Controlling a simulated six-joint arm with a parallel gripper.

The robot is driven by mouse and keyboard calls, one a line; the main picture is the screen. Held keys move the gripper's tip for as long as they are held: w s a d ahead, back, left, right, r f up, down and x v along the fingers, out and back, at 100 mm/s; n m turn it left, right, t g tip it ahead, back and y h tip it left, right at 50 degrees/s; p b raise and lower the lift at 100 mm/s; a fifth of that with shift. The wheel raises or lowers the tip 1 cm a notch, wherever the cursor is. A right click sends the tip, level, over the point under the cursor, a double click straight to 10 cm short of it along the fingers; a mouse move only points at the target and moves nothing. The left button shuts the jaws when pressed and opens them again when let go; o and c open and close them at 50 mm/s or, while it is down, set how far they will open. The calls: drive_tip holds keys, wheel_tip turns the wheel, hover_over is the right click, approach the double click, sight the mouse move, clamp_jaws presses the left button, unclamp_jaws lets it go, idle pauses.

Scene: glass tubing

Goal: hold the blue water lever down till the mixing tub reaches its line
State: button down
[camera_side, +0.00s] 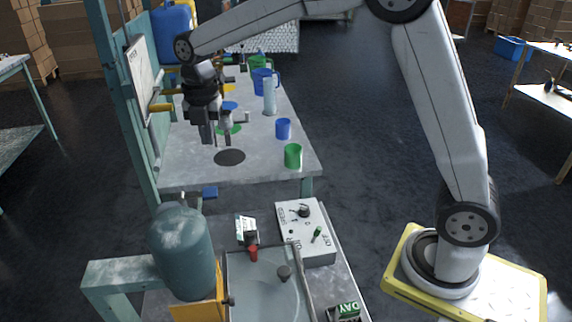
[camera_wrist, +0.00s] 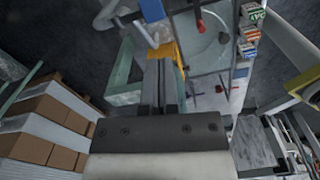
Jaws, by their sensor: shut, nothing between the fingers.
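My gripper (camera_side: 217,138) is shut and empty. It points down over the left part of the grey bench, apart from the lever. In the wrist view its fingers (camera_wrist: 161,82) are together. A blue block that looks like the water lever (camera_side: 210,192) sticks out beside a pipe, just past the bench's near edge. A blue block also shows at the top of the wrist view (camera_wrist: 152,10). The mixing tub (camera_side: 262,290) is a pale, shallow basin at the bottom, cut off by the frame; it also shows in the wrist view (camera_wrist: 205,45). I cannot make out its line or water level.
A dark green tank (camera_side: 182,245) stands left of the tub. A red knob (camera_side: 253,254) is at the tub's rim. A grey control box (camera_side: 306,232) stands to its right. Cups, including a green one (camera_side: 293,156) and a blue one (camera_side: 283,129), stand on the bench's right side.

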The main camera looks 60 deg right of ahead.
sight(214, 191)
drive_tip(key=shift+w+a+r+n, duration=0.35)
drive_tip(key=shift+w+r+n, duration=0.3)
drive_tip(key=shift+n, duration=0.55)
drive_tip(key=shift+f, duration=0.1)
wheel_tip(214, 191, down, 14)
drive_tip(key=shift+r, duration=0.1)
idle(0.4)
drive_tip(key=f, duration=0.3)
drive_tip(key=shift+s+d, duration=0.25)
drive_tip(key=shift+s, duration=0.1)
drive_tip(key=shift+r, duration=0.2)
